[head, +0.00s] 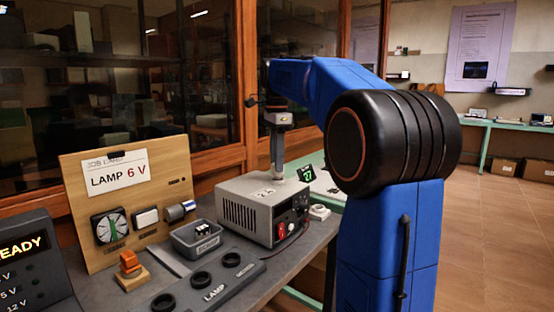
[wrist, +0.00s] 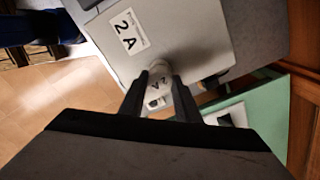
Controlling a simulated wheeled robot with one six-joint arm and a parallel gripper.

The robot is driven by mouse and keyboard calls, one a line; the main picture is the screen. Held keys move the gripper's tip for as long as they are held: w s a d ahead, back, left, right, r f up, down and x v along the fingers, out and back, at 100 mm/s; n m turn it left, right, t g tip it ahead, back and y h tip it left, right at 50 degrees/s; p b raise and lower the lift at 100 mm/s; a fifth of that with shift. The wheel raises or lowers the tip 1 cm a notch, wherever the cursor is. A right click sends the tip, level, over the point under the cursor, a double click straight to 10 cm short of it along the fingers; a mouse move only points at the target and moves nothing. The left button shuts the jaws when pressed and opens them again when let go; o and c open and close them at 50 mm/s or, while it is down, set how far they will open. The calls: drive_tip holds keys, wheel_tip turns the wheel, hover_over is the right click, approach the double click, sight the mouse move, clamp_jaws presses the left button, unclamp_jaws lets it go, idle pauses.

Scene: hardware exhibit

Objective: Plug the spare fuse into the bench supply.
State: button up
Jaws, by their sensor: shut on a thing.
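The bench supply (head: 250,217) is a grey box with a dark front panel and a "2 A" label on top. Its top also shows in the wrist view (wrist: 178,45). My gripper (head: 277,174) points down over the top of the supply, towards its back right. In the wrist view my gripper (wrist: 160,76) is shut on a white cylindrical fuse (wrist: 158,86), whose marking ends in "A". The fuse is upright against or just above the supply's top. I cannot tell whether it sits in a socket, as its lower end is hidden.
A grey bin (head: 184,246) with small parts stands left of the supply. In front lies a dark panel (head: 195,291) with round sockets. A wooden board (head: 75,190) with a "LAMP 6 V" card, an orange switch (head: 129,262) and a READY display (head: 25,247) stand left. Glass cabinets rise behind.

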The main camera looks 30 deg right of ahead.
drive_tip(key=shift+f, duration=0.6)
idle(1.4)
drive_tip(key=o, duration=1.6)
drive_tip(key=shift+r, duration=3.5)
